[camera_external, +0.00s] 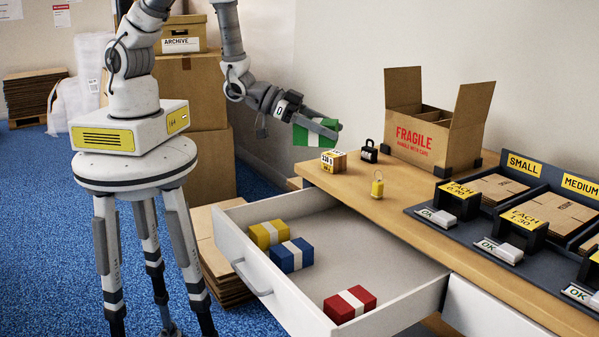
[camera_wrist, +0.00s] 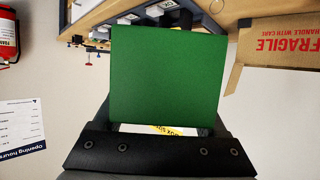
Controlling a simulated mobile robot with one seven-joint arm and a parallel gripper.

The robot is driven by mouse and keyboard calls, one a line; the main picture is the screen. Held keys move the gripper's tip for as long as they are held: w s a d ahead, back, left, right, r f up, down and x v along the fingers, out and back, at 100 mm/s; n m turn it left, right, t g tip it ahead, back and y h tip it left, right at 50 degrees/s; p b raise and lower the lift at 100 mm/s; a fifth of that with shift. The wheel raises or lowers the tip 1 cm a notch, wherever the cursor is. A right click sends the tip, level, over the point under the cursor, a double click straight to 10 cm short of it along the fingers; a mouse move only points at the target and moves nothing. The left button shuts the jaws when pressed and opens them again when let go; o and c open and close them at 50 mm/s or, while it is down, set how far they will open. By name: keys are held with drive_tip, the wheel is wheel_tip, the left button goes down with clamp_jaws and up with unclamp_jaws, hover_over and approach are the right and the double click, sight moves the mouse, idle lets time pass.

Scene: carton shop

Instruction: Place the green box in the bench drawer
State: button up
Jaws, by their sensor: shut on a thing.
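The green box (camera_external: 301,136) with a white band is held in my gripper (camera_external: 320,128), above the left end of the bench. Its green face (camera_wrist: 165,75) fills the middle of the wrist view, in front of the dark jaws (camera_wrist: 160,155). My gripper is shut on it. The bench drawer (camera_external: 355,240) is pulled open, below and in front of the box. Inside it lie a yellow box (camera_external: 270,234), a blue box (camera_external: 291,255) and a red box (camera_external: 350,304), each with a white band. The middle and back of the drawer floor are bare.
Carton trays (camera_external: 520,205) line the right. Stacked cartons (camera_external: 192,95) stand behind my arm.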

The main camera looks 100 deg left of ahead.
idle(0.4)
drive_tip(key=shift+w+a+f+b, duration=0.25)
drive_tip(key=shift+a+f+b, duration=0.05)
drive_tip(key=shift+b, duration=0.3)
drive_tip(key=w+a+f+n+y+b, duration=0.1)
drive_tip(key=w+a+f+b, duration=0.1)
drive_tip(key=a+f+b, duration=0.2)
drive_tip(key=w+a+f+n+y+b, duration=0.2)
drive_tip(key=w+a+f+b, duration=0.1)
drive_tip(key=a+b, duration=0.6)
drive_tip(key=w+a+f+n+g+y+b, duration=0.1)
drive_tip(key=w+a+f+y+b, duration=0.1)
drive_tip(key=a+f+b, duration=0.3)
drive_tip(key=shift+w+a+f+n+b, duration=0.1)
drive_tip(key=shift+w+a+b, duration=0.1)
drive_tip(key=shift+a, duration=0.45)
drive_tip(key=shift+w+a+n+b, duration=0.15)
drive_tip(key=shift+a+b, duration=0.1)
drive_tip(key=shift+a, duration=0.45)
drive_tip(key=shift+w+a+f+n+b, duration=0.1)
drive_tip(key=shift+w+a+b, duration=0.1)
drive_tip(key=shift+a, duration=0.45)
drive_tip(key=shift+f+b, duration=0.7)
drive_tip(key=shift+f, duration=1.2)
drive_tip(key=shift+f, duration=0.1)
